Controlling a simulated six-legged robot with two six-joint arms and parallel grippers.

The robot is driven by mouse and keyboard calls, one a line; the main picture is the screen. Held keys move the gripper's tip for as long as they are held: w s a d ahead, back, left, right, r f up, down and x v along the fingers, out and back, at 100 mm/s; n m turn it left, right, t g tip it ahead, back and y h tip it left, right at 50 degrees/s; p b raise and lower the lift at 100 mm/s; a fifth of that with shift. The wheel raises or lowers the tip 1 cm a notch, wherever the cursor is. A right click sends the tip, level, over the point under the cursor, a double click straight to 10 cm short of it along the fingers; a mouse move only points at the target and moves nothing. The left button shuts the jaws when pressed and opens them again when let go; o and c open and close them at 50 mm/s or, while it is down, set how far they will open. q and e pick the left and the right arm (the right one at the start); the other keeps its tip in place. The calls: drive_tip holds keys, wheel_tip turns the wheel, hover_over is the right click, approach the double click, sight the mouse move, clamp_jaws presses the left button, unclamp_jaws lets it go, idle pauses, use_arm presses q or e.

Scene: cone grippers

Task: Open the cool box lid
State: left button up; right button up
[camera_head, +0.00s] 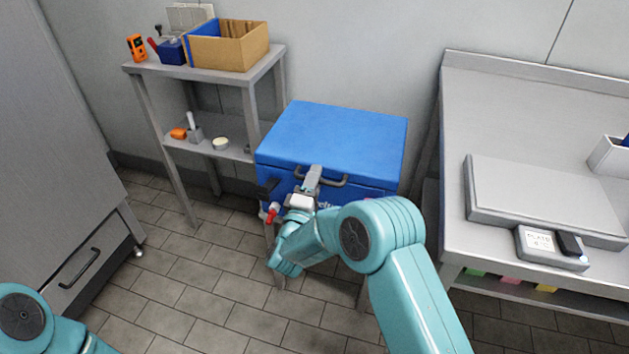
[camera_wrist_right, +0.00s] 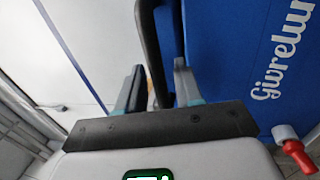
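The blue cool box (camera_head: 330,142) stands against the wall with its lid (camera_head: 340,125) down. A dark handle (camera_head: 338,182) runs along the lid's front edge, and it also shows in the right wrist view (camera_wrist_right: 148,38). My right gripper (camera_head: 313,177) is at the left part of this handle. In the right wrist view its two fingers (camera_wrist_right: 158,80) stand apart, with the handle bar between them and a gap on one side. Only a piece of my left arm shows at the lower left; its gripper is out of view.
A red-handled tap (camera_head: 271,212) juts from the box's lower front left. A grey shelf (camera_head: 215,76) with an open carton (camera_head: 232,48) stands left of the box. A steel counter (camera_head: 460,120) with a scale (camera_head: 540,192) stands close on the right. The wall is behind.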

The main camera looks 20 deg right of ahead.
drive_tip(key=shift+r, duration=0.15)
clamp_jaws()
